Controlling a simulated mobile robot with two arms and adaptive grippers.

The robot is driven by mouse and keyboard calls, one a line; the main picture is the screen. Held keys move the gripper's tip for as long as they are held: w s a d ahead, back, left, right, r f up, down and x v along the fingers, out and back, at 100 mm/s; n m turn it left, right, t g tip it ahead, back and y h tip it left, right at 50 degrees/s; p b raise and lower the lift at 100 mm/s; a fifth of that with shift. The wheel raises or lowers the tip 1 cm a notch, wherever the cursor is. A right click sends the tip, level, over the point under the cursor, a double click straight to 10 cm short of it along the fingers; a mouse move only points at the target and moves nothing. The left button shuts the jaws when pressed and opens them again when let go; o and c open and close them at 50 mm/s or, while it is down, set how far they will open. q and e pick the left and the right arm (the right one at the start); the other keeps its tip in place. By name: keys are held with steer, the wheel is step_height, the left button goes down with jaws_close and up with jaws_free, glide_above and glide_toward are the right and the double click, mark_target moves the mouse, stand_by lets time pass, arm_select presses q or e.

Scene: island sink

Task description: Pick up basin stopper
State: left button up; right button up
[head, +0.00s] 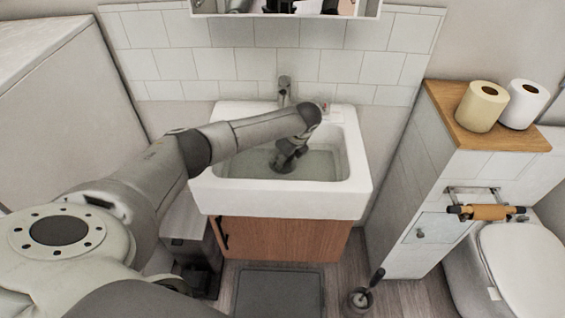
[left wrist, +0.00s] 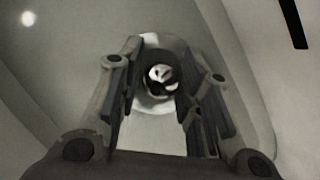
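The basin stopper (left wrist: 162,74) is a small shiny round piece in the drain ring at the bottom of the white sink basin (head: 351,195). In the left wrist view it lies between and beyond the fingers of my left gripper (left wrist: 166,90). The fingers are apart with nothing held between them. I cannot tell how far the fingertips are from the stopper. In the head view my left gripper (head: 286,163) reaches down inside the basin, and it and the arm hide the stopper. My right gripper is not in view.
A faucet (head: 285,90) stands at the back of the sink, close to my arm. The basin walls surround the gripper. A wooden-topped cabinet (head: 493,128) with two paper rolls (head: 481,106) stands at the right, beside a toilet (head: 520,262). A dark mat (head: 278,292) lies on the floor.

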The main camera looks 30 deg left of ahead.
arm_select(q)
steer(key=c, duration=0.5)
steer(key=shift+r, duration=0.15)
